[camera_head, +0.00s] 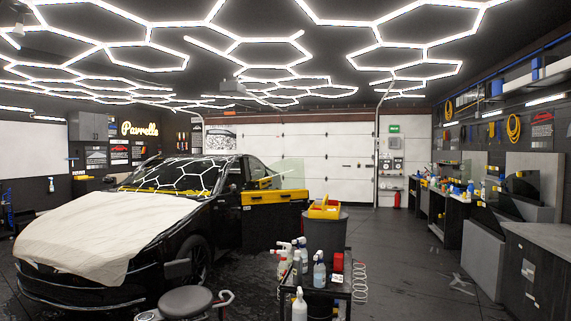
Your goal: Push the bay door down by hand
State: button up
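The bay door (340,145) is a wide white panelled door in the back wall, with several horizontal seams and small dark fittings. Its panels hang upright below a brown-red strip, and its lower right part appears to come down to floor level. The black car and its open door hide the lower left part. A vertical track stands at its right side. My gripper is not in view, so I cannot see whether it is open or shut.
A black car (222,215) with a white cover on its hood fills the left. A tool cart (335,285) with spray bottles, a grey bin (325,238) and a round stool (186,301) stand in front. Workbenches line the right.

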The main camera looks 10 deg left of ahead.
aim_at(337, 155)
jog(key=z, duration=0.15)
jog(key=i+z, duration=0.2)
jog(key=i, duration=0.85)
jog(key=i+u, duration=0.1)
jog(key=i, duration=1.7)
jog(key=i+z, duration=0.25)
jog(key=i, duration=0.7)
jog(key=i+j+z, duration=0.1)
jog(key=i+z, duration=0.2)
jog(key=i, duration=0.6)
jog(key=i+u, duration=0.2)
jog(key=i, duration=0.45)
jog(key=i+u, duration=0.2)
jog(key=i, duration=0.4)
jog(key=i+l+u, duration=0.25)
jog(key=i, duration=0.4)
jog(key=i+u, duration=0.15)
jog(key=i, duration=5.2)
